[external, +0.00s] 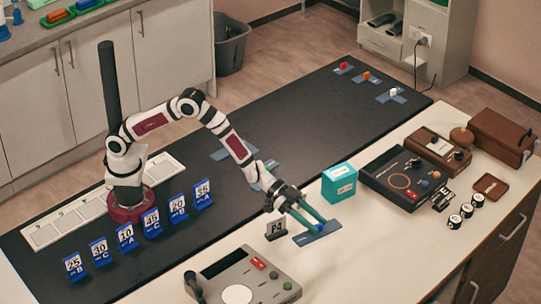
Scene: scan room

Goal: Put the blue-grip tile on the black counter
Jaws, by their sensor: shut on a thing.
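The blue-grip tile (325,233) is a flat grey-blue plate at the front, over the pale worktop just beyond the black counter's near edge. My gripper (317,224) reaches down to it and is shut on its small blue grip, which the fingers mostly hide. I cannot tell whether the plate touches the worktop or hangs just above it. The black counter (290,120) is the long dark surface running from lower left to upper right, behind the tile.
A P4 sign (275,230) stands close left of the tile, and a teal box (339,182) behind it. A grey device (243,280) sits in front. Numbered blue stands (151,220) line the left. Red-, orange- and white-grip tiles (398,97) lie at the far end; the counter's middle is largely clear.

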